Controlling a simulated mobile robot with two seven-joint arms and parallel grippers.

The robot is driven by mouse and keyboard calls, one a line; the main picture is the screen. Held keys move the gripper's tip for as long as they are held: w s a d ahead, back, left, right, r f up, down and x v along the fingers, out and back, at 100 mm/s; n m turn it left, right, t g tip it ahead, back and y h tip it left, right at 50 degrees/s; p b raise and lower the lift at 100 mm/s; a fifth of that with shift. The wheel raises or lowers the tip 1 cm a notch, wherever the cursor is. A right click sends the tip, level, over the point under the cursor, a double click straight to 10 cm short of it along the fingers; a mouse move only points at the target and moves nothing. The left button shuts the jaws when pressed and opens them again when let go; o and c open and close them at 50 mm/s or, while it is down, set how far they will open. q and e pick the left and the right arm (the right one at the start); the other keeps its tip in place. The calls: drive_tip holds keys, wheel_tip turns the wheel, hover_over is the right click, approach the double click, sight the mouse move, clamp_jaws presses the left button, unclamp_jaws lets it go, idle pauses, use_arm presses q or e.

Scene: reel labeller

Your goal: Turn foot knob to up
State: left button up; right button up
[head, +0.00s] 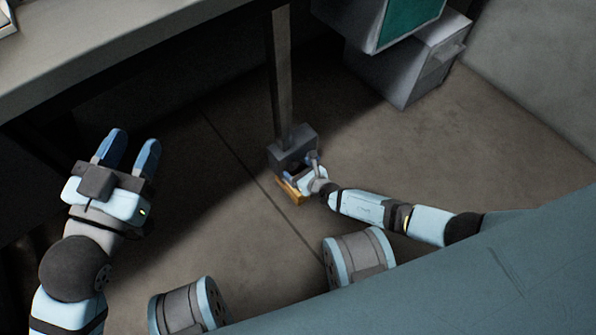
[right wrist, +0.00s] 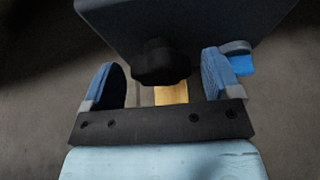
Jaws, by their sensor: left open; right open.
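The foot knob (right wrist: 160,62) is a dark lobed knob on the near face of a dark grey box, seen in the right wrist view. That box (head: 292,147) sits at the base of a grey upright post in the head view. My right gripper (head: 312,165) is low at the box; in the right wrist view its open blue fingers (right wrist: 165,80) stand apart on either side of the knob, with gaps showing. My left gripper (head: 131,146) is open and empty at the left, away from the box. In the head view my right gripper hides the knob.
A yellow-orange piece (head: 290,190) lies low beside the box and also shows below the knob in the right wrist view (right wrist: 171,93). The grey post (head: 281,80) rises above the box. A grey cabinet (head: 415,65) stands at the back right. A table (head: 110,45) edges the upper left.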

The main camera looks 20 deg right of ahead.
drive_tip(key=shift+w, duration=0.25)
drive_tip(key=c, duration=0.9)
